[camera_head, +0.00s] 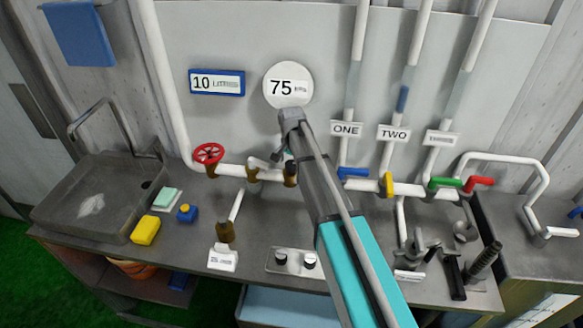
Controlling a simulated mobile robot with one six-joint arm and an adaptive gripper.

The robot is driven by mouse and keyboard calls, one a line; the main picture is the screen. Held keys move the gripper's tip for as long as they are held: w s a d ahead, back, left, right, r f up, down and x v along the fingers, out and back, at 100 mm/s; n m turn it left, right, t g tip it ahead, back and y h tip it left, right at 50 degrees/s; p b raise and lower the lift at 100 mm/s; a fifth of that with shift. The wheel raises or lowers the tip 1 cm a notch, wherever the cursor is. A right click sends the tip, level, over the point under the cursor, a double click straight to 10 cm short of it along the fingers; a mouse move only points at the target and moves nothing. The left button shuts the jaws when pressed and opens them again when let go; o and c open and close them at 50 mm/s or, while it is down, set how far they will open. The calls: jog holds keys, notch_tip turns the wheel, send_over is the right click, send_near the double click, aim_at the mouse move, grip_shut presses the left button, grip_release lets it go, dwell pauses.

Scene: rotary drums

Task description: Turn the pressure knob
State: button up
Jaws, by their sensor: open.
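No readable label marks either one as the pressure knob. A round white gauge (289,75) on the wall reads 75 with a blurred unit. My gripper (278,156) is open, in front of the wall below the gauge and close to the pipe fittings. It appears apart from the knob plate, which lies lower in the picture. My arm hides part of the pipe and counter.
A red wheel valve (208,153) and brass fittings (253,174) sit on the white pipe. Blue, yellow, green and red (478,183) handles stand right of my arm. A sink (104,201), yellow sponge (146,230) and small blue item (187,213) are left.

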jog(key=shift+f, duration=0.1)
jog(key=shift+c, duration=0.3)
jog(key=c, duration=1.1)
jog(key=shift+o, duration=0.2)
jog(key=shift+n, duration=0.4)
jog(key=n, duration=0.3)
jog(key=shift+n, duration=1.7)
